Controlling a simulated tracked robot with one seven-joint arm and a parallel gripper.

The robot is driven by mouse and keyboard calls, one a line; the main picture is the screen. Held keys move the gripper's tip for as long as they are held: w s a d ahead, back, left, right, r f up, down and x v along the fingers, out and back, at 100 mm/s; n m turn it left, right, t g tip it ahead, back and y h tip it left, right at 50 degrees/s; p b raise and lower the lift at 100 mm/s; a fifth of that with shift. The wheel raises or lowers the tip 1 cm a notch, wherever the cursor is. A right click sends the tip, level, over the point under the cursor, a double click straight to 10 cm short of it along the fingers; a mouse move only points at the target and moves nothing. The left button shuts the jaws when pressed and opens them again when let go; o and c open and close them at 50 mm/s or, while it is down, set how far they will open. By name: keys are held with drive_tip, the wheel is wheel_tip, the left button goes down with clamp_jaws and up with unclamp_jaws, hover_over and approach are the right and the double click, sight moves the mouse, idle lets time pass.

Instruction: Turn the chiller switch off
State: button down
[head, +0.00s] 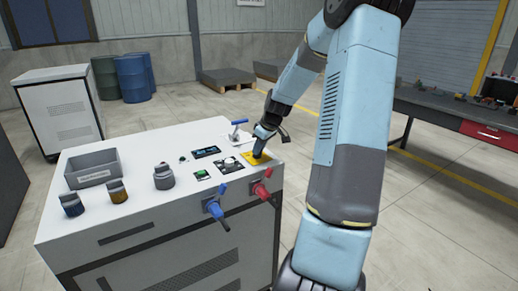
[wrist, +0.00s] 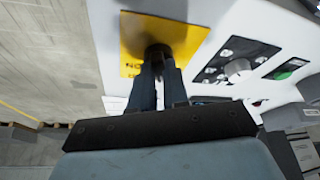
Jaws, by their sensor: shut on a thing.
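The chiller is a white cabinet (head: 150,215) with controls on its top. Its switch is a dark round knob (wrist: 158,51) on a yellow plate (wrist: 194,36); the plate also shows at the top's right corner in the head view (head: 265,156). My gripper (wrist: 158,72) points down at the plate, its two dark fingers close together and shut on the knob. In the head view my gripper (head: 260,146) stands over the yellow plate and hides the knob. The knob's turned position cannot be told.
A blue valve (head: 216,209) and a red valve (head: 263,192) stick out in front. A grey bin (head: 93,177) and several jars stand at left.

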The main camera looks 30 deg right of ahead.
drive_tip(key=shift+d+n+g+y, duration=0.1)
drive_tip(key=shift+n+g+y, duration=0.2)
drive_tip(key=shift+n, duration=0.65)
drive_tip(key=shift+d+n+g+y, duration=0.1)
drive_tip(key=shift+n+g+y, duration=0.15)
drive_tip(key=shift+n, duration=0.7)
drive_tip(key=c, duration=1.1)
unclamp_jaws()
drive_tip(key=shift+w, duration=0.1)
drive_tip(key=v, duration=1.3)
drive_tip(key=shift+d+r, duration=0.25)
